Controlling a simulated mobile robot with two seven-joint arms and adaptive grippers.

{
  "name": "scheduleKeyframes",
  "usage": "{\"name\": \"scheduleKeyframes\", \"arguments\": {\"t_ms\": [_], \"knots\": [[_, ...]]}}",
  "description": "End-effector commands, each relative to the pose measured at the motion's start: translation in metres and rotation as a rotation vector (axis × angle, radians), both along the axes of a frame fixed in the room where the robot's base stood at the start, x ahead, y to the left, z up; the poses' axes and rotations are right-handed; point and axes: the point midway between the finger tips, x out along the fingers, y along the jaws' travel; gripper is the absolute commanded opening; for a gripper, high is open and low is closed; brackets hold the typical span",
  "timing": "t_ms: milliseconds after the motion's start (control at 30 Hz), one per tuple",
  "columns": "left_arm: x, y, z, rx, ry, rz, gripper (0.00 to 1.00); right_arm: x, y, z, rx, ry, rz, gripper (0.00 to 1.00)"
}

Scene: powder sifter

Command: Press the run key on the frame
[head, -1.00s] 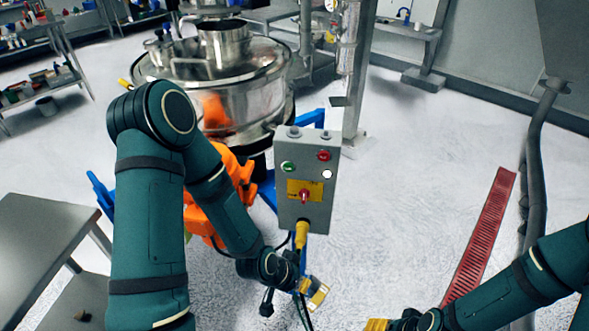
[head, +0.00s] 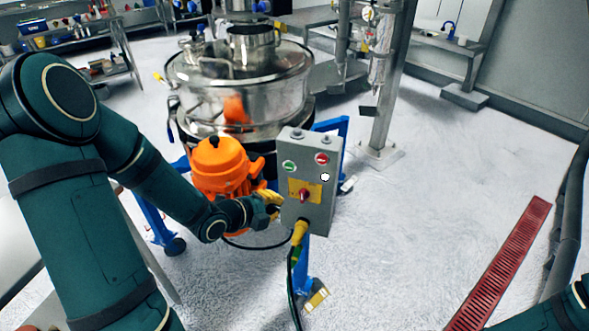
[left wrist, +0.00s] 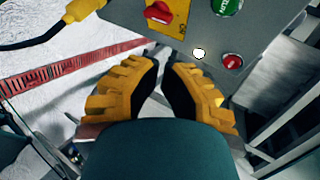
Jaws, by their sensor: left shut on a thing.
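The grey control box (head: 318,214) stands on the blue frame (head: 304,262). Its face has a green button (head: 289,166), a red button (head: 322,159), a white round spot (head: 325,177) and a red switch on a yellow plate (head: 294,188). In the left wrist view the green button (left wrist: 228,4) is at the top edge and the red button (left wrist: 232,62) lower right. My left gripper (head: 272,204) is at the box's left side in the head view. Its yellow fingers (left wrist: 165,58) are nearly together; what they hold is hidden. My right gripper is out of view.
An orange motor (head: 222,168) and the steel sifter (head: 240,92) stand behind and left of the box. A cable (head: 292,268) hangs below it. A steel post (head: 392,90) stands behind. The floor to the right is clear up to the red grating (head: 505,262).

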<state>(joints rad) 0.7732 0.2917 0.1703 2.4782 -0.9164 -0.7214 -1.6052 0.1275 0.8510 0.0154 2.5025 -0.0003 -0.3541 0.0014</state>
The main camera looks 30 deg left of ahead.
Motion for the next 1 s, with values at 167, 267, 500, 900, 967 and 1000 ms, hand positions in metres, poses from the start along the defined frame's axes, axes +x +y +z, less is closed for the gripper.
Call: {"name": "scheduleKeyframes", "arguments": {"t_ms": [167, 267, 500, 900, 967, 1000], "knots": [[0.000, 0.002, 0.002, 0.019, -0.012, -0.010, 0.00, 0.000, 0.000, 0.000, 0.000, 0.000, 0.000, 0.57], [0.000, 0.002, 0.002, 0.019, -0.011, -0.010, 0.00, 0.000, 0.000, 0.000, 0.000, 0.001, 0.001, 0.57], [0.004, 0.002, 0.002, 0.018, -0.010, -0.009, 0.00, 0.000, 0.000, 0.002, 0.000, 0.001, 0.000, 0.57], [0.051, 0.010, 0.004, 0.016, -0.011, -0.008, 0.00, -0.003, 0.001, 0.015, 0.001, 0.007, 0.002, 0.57], [0.059, 0.011, 0.003, 0.016, -0.009, -0.009, 0.00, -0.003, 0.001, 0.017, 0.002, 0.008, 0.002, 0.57], [0.063, 0.012, 0.002, 0.017, -0.010, -0.009, 0.00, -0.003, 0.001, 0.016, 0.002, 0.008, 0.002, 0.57]]}}
